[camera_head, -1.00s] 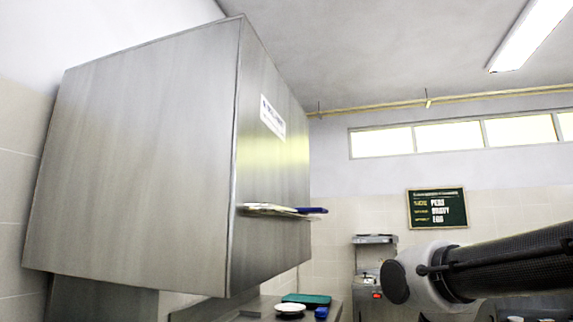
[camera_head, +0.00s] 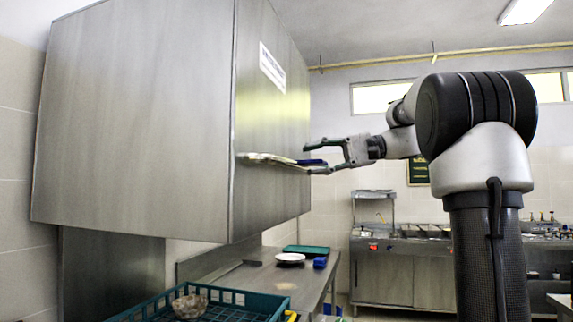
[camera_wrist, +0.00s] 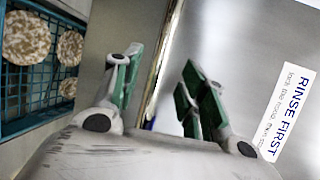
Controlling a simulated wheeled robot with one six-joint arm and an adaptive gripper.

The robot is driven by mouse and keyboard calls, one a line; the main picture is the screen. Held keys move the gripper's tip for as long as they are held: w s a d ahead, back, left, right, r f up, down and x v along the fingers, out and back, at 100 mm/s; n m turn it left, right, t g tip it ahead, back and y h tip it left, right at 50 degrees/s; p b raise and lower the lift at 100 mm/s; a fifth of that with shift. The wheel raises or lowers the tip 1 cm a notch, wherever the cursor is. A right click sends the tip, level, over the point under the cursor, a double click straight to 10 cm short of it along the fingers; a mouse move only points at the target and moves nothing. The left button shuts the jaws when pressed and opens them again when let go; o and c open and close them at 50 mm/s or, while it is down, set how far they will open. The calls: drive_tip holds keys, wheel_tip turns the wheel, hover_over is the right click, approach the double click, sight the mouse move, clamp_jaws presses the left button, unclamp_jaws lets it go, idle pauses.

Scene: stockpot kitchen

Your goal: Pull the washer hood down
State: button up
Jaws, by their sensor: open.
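The washer hood (camera_head: 135,125) is a large steel box in the raised position, filling the left of the head view. Its bar handle (camera_head: 270,159) runs along the front face, with a blue end at the right. My gripper (camera_head: 318,157) is open at the blue end, its two fingers above and below the handle in the head view. In the wrist view the handle (camera_wrist: 164,65) passes between the two green-padded fingertips of my gripper (camera_wrist: 160,80). The fingers are apart, and I cannot tell whether either touches it.
A teal rack (camera_head: 225,306) with a patterned dish (camera_head: 189,305) stands below the hood. A steel counter (camera_head: 262,276) holds a white plate (camera_head: 290,258), a green tray (camera_head: 306,249) and a blue item (camera_head: 320,263). A white label (camera_wrist: 291,108) is on the hood front.

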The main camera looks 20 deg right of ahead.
sight(292, 163)
drive_tip(key=x, duration=0.7)
drive_tip(key=shift+a, duration=0.3)
drive_tip(key=shift+f, duration=0.1)
clamp_jaws()
